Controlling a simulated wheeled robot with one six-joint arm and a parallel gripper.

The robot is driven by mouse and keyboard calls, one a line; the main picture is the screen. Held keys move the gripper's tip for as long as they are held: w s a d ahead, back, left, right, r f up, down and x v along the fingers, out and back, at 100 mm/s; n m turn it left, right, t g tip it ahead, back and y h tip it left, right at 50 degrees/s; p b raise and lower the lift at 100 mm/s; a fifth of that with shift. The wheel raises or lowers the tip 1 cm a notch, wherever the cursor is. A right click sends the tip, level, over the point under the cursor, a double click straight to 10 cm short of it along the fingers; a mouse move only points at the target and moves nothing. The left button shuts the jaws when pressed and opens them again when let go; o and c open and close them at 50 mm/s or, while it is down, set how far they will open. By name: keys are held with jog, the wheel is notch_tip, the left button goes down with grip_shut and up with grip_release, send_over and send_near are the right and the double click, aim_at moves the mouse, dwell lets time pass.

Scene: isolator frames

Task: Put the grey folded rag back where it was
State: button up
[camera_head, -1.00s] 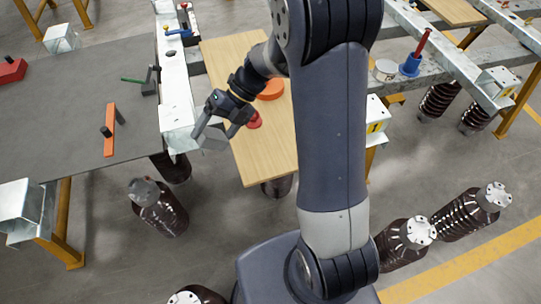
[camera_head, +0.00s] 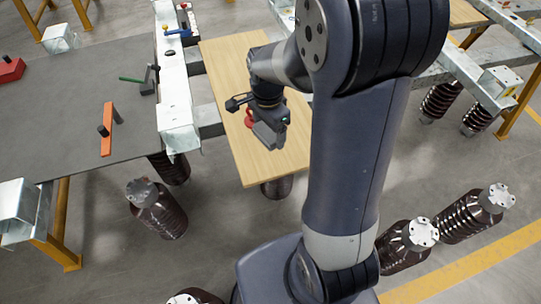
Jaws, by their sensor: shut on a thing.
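My gripper (camera_head: 268,138) hangs over the light wooden board (camera_head: 228,75), right beside a red object on it. It is shut on the grey folded rag (camera_head: 263,134), a small grey shape at the fingertips, partly hidden by the gripper. I cannot tell whether the rag touches the board.
The red object (camera_head: 248,118) on the board is close to the gripper. A grey table (camera_head: 70,135) at left bears an orange bar (camera_head: 107,130) and a green-handled tool (camera_head: 140,79). A metal beam (camera_head: 175,100) edges it. The board's lower end is clear.

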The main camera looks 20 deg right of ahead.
aim_at(270, 156)
jog(key=shift+w+d, duration=0.15)
jog(key=shift+d, duration=0.05)
jog(key=shift+n, duration=0.3)
notch_tip(270, 156, down, 10)
jog(key=shift+r+b, duration=0.1)
jog(key=shift+b, duration=0.25)
jog(key=o, duration=1)
jog(key=shift+c, duration=0.2)
notch_tip(270, 156, up, 12)
jog(key=shift+d+r+p, duration=0.1)
jog(key=shift+p, duration=0.4)
